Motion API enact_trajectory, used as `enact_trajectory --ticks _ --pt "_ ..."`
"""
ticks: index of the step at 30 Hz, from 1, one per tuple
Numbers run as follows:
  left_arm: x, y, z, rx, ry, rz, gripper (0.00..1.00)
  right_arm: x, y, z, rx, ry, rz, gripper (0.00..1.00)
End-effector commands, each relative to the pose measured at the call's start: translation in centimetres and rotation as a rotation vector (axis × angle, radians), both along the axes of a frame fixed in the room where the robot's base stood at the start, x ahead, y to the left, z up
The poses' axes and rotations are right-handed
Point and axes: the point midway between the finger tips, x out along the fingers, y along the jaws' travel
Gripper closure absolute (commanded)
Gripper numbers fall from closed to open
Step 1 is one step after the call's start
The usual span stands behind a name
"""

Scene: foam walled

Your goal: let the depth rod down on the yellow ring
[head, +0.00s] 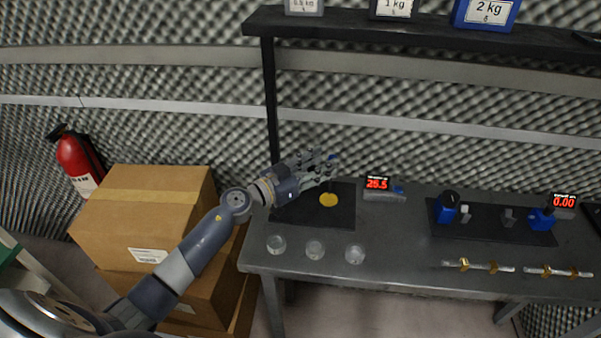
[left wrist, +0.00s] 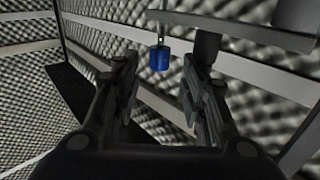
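The yellow ring (head: 328,200) lies flat on a black mat (head: 290,212) at the left end of the grey bench. My left gripper (head: 328,168) is above and slightly behind it, coming in from the left. A small blue knob (head: 332,157) shows at its fingertips; I take it for part of the depth rod. In the left wrist view the fingers (left wrist: 158,72) are apart, with the blue knob (left wrist: 160,60) between their tips and clear gaps on both sides. A thin metal stem joins the knob. The rod's lower end cannot be made out. My right gripper is not in view.
A display (head: 378,186) reading 25.5 stands right of the mat. Several clear discs lie along the bench's front left. A shelf post (head: 270,110) rises close behind my left gripper. Cardboard boxes (head: 145,210) stand left of the bench. Blue-handled devices sit on another mat at right.

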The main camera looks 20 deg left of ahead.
Motion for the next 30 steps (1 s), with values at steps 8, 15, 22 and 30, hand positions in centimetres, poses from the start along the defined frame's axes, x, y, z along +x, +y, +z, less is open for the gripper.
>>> enact_trajectory --ticks 8,15,22,30 --pt "-4.6 2.4 -0.1 0.001 0.003 -0.002 0.61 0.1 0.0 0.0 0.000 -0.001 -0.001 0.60" --pt "-6.4 3.5 -0.1 0.000 0.002 -0.002 0.61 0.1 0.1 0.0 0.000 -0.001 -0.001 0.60" --pt "-6.7 3.6 0.0 0.000 0.000 -0.002 0.61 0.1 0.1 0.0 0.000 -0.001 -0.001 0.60" --pt "-6.3 3.3 0.7 -0.008 -0.024 0.017 0.95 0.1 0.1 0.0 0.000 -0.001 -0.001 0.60"
